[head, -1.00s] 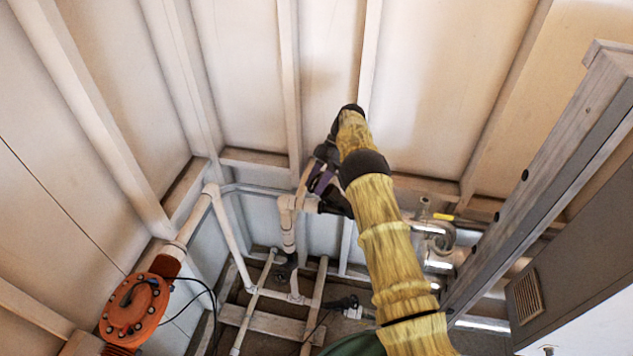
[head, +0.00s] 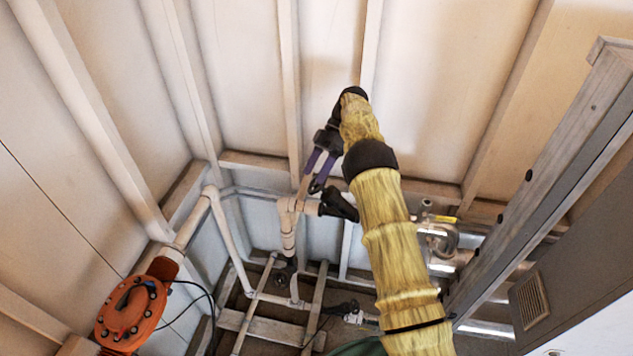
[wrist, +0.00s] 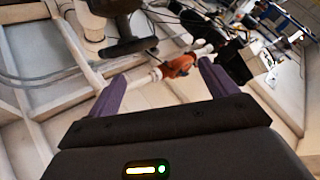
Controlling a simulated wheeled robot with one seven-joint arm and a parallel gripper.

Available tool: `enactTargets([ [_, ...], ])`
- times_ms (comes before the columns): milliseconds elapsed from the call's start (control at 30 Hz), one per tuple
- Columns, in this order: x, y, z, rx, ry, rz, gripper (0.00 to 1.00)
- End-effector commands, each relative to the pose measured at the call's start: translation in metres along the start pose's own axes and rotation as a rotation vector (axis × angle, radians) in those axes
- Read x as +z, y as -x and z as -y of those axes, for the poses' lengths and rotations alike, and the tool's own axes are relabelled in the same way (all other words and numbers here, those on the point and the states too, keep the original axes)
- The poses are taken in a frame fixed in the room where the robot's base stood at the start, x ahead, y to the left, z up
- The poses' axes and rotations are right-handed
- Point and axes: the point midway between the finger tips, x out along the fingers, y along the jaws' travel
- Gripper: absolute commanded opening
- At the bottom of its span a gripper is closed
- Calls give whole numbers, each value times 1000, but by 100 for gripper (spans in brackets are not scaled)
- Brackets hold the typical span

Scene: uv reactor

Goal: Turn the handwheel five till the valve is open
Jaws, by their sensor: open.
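A black handwheel (head: 339,204) sits on the white pipe fitting in the middle of the head view. A black handle also shows at the top of the wrist view (wrist: 128,46), probably the same part. No number is legible, so I cannot tell which wheel is five. My gripper (head: 312,181) has purple fingers and hangs just above and left of this handwheel, apparently apart from it. In the wrist view my gripper (wrist: 162,70) is open with nothing between its fingers. The handwheel's far side is hidden, and its valve position cannot be told.
White pipes (head: 288,225) run behind and below the handwheel. Other black valve parts (head: 288,266) sit lower down. An orange flanged housing (head: 132,309) stands at lower left, also visible in the wrist view (wrist: 178,66). Wall panels close the back.

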Motion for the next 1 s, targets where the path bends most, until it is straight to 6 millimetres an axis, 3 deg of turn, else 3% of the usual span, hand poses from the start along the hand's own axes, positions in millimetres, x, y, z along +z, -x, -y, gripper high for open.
enactTargets([
  [200, -18, 21, 16, -1, -2, -3, 85],
  [400, -24, 27, 21, -2, -3, 0, 85],
  [767, -25, 26, 21, -2, -1, -5, 87],
  [867, -34, 21, 19, -4, 12, -35, 87],
  [1000, -64, 7, 14, -9, 54, -139, 87],
])
